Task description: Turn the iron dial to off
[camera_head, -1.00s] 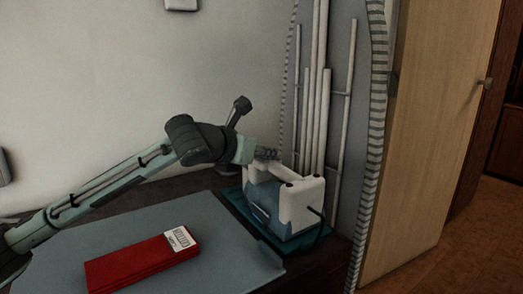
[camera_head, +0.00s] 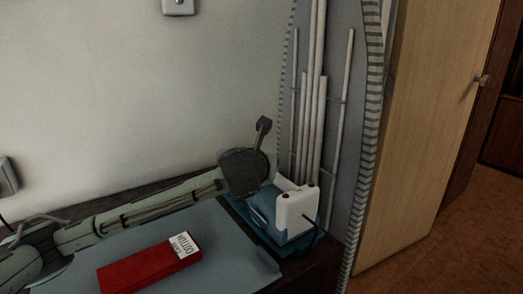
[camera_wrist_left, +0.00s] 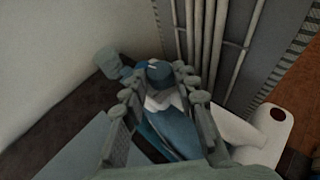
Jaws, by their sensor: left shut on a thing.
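The iron (camera_head: 293,212), white and blue, stands on a teal base (camera_head: 285,247) at the table's right end in the head view. In the left wrist view, its blue body (camera_wrist_left: 180,138) shows between the fingers, with a round dark-blue dial (camera_wrist_left: 160,73) bearing a pale mark on top. My left gripper (camera_wrist_left: 160,68) has a finger on each side of the dial and is shut on it. In the head view, my wrist hides the fingers and part of the iron. The dial's setting cannot be read. My right gripper is not in view.
A red box (camera_head: 145,268) with a white COTTON label lies on the grey board (camera_head: 225,250) under my left arm. Behind the iron stands an ironing board (camera_head: 340,120) with white tubes. A dark cord (camera_head: 325,219) runs from the iron. A wooden door (camera_head: 430,130) is at right.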

